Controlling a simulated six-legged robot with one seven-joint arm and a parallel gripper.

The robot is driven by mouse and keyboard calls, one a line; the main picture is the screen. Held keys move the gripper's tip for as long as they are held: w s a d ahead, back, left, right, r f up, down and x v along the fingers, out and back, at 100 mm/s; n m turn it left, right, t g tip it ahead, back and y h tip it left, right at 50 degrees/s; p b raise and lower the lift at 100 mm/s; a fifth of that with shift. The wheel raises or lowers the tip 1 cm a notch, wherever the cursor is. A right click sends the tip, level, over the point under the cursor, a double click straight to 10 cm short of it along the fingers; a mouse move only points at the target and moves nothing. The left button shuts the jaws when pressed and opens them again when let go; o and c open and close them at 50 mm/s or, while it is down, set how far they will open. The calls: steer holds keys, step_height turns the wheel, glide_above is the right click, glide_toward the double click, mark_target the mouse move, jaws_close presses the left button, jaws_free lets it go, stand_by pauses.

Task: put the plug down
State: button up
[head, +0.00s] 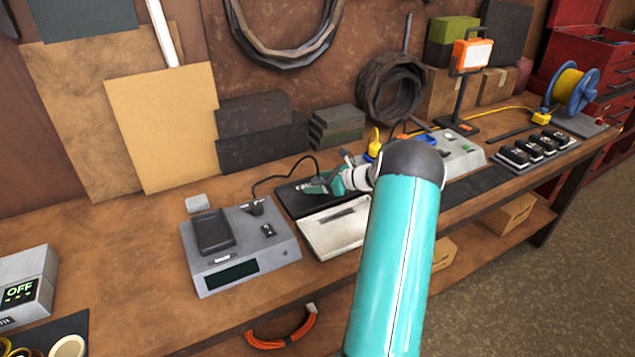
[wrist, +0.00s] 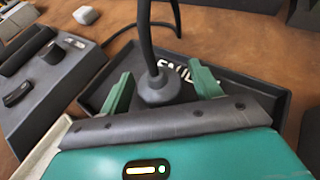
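The plug (wrist: 160,88) is a dark grey, domed piece with a thick black cable rising from its top. It stands over the dark tray (wrist: 255,75), which carries partly hidden white lettering. My gripper (wrist: 160,85) has its two green fingers on either side of the plug, with narrow gaps showing beside it. The plug's lower end is hidden behind the gripper body, so I cannot tell whether it touches the tray floor. In the head view my gripper (head: 322,186) is low over the dark tray (head: 290,203); the plug is hard to make out there.
A grey device (head: 240,248) with a dark display stands left of the tray. A pale shallow tray (head: 325,240) lies in front. The cable (head: 270,181) arches behind.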

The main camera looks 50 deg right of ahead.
steer(key=shift+r, duration=0.2)
steer(key=v, duration=1.2)
steer(key=w+a+r+n+g, duration=0.15)
steer(key=a+r+n, duration=0.3)
steer(key=a, duration=0.55)
steer(key=a+r+n+g, duration=0.3)
steer(key=a+n, duration=0.2)
steer(key=a, duration=0.6)
steer(key=w+a+r+n+g, duration=0.1)
steer(key=a+r+n+g, duration=0.3)
steer(key=a, duration=0.6)
steer(key=s+a+r+n+t+h, duration=0.1)
steer(key=s+a+r+n+h, duration=0.2)
steer(key=s+a+n, duration=1.4)
steer(key=shift+s+a+r+n+h, duration=0.2)
steer(key=shift+s+a+n+h, duration=0.15)
steer(key=shift+a+n+h, duration=0.45)
steer(key=shift+t, duration=0.25)
